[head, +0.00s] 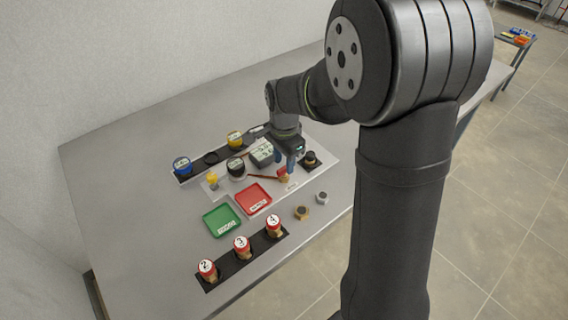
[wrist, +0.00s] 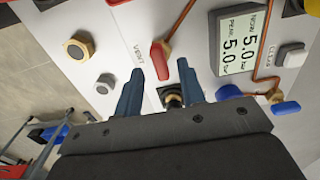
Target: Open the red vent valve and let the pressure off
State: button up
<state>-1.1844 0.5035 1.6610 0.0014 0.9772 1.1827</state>
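The red vent valve handle (wrist: 159,60) lies beside the printed word VENT in the wrist view. It also shows in the head view (head: 283,172), just below my fingers. A copper pipe runs from the brass fitting at its side. My gripper (wrist: 160,68) is open, with its blue fingers apart and the red handle between their tips in the picture. I cannot tell whether they touch it. In the head view my gripper (head: 291,161) points down over the panel. The pressure display (wrist: 241,42) reads NOW 5.0 bar and PEAK 5.0 bar.
A brass nut (head: 301,212) and a silver nut (head: 321,197) lie near the front edge. A red tray (head: 253,199) and a green tray (head: 221,220) lie left of them. Several red-topped numbered pieces stand in a black rack (head: 225,271). The table's left side is bare.

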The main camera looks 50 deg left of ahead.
jog(key=shift+f, duration=0.9)
jog(key=shift+c, duration=0.5)
grip_shut()
